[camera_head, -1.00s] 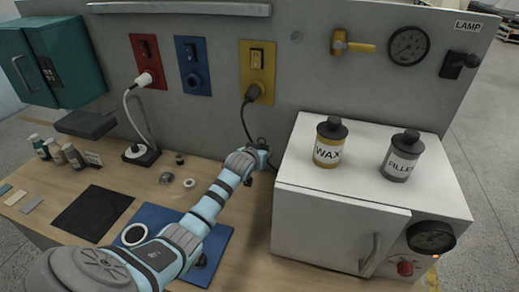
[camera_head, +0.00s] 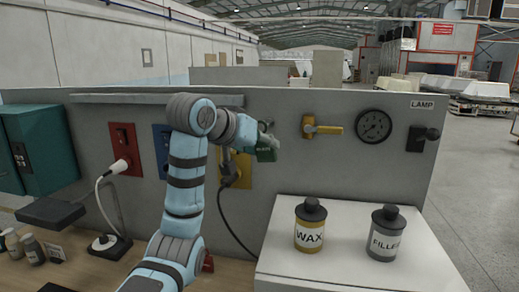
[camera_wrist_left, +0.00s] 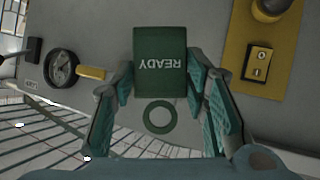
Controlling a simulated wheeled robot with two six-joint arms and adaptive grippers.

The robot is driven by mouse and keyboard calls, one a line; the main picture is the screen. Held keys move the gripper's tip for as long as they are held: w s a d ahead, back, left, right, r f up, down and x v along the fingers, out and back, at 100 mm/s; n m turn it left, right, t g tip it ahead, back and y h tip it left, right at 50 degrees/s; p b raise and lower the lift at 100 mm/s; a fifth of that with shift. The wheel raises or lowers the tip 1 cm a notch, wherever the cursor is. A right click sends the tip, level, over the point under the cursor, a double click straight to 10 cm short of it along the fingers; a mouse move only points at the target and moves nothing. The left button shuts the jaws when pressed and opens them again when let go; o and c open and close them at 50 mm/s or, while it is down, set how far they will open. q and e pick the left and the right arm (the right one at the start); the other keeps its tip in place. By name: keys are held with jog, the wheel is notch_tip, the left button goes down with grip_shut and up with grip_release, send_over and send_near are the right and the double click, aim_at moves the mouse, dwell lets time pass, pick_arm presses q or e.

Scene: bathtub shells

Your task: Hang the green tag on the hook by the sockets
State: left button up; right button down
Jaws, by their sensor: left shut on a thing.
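The green tag (camera_head: 267,152) is held upright in front of the grey panel (camera_head: 350,165), right of the yellow socket plate (camera_head: 238,168). In the left wrist view the tag (camera_wrist_left: 160,60) reads READY, upside down in the picture, with a green ring (camera_wrist_left: 160,117) at the near end. My left gripper (camera_head: 262,143) is shut on the tag, with its fingers on either side of it in the wrist view. I cannot clearly make out the hook; the gripper and tag may cover it. My right gripper is not in view.
A yellow valve handle (camera_head: 322,129) and a round gauge (camera_head: 374,126) are on the panel right of the tag. A cable hangs from the yellow socket. The wax can (camera_head: 309,228) and filler can (camera_head: 384,236) stand on the white cabinet (camera_head: 345,270) below.

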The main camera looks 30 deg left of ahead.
pick_arm(q)
jog(key=w+a+f+p, duration=0.2)
jog(key=w+a+p, duration=0.1)
jog(key=w, duration=0.6)
jog(key=shift+w, duration=0.15)
dwell(0.4)
jog(key=shift+a, duration=0.1)
jog(key=o, duration=1.2)
